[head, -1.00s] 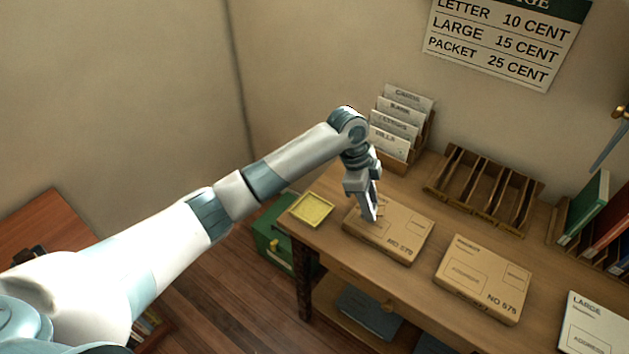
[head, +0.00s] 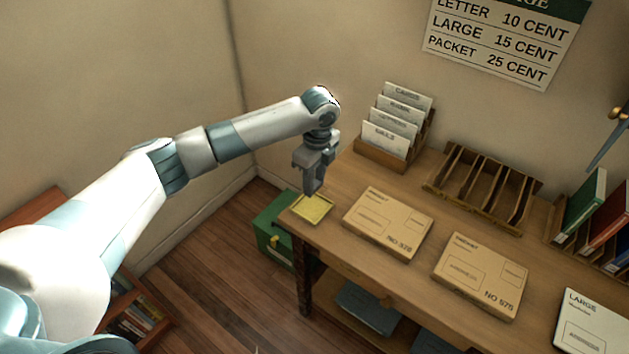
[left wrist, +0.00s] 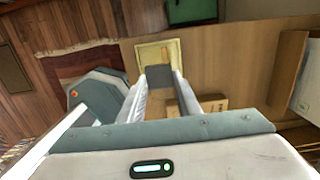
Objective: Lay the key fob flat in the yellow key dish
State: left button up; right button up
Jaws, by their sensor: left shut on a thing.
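The yellow key dish (head: 318,212) lies on the near left corner of the wooden table. It also shows in the left wrist view (left wrist: 152,53), beyond my fingertips. My left gripper (head: 311,190) points down above the dish's far edge. In the left wrist view, my left gripper (left wrist: 160,82) is shut on a dark flat piece, the key fob (left wrist: 159,76), held between the fingertips. The fob overlaps part of the dish in that view. In the head view I cannot make out the fob apart from the grey fingers. My right gripper is not in view.
A cardboard packet (head: 388,223) lies right of the dish, with another packet (head: 481,276) farther right. A card rack (head: 385,152) and a slotted wooden tray (head: 485,190) stand at the back. A green box (head: 272,238) is below the table's left edge.

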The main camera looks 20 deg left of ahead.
pick_arm(q)
jog(key=shift+r+p, duration=0.2)
jog(key=shift+p, duration=0.35)
jog(key=shift+f+b, duration=0.85)
jog(key=shift+f, duration=2.2)
jog(key=o, duration=1.1)
notch_tip(320, 180, up, 17)
jog(key=b, duration=0.4)
jog(key=shift+s+d+r, duration=0.15)
jog(key=shift+d, duration=0.3)
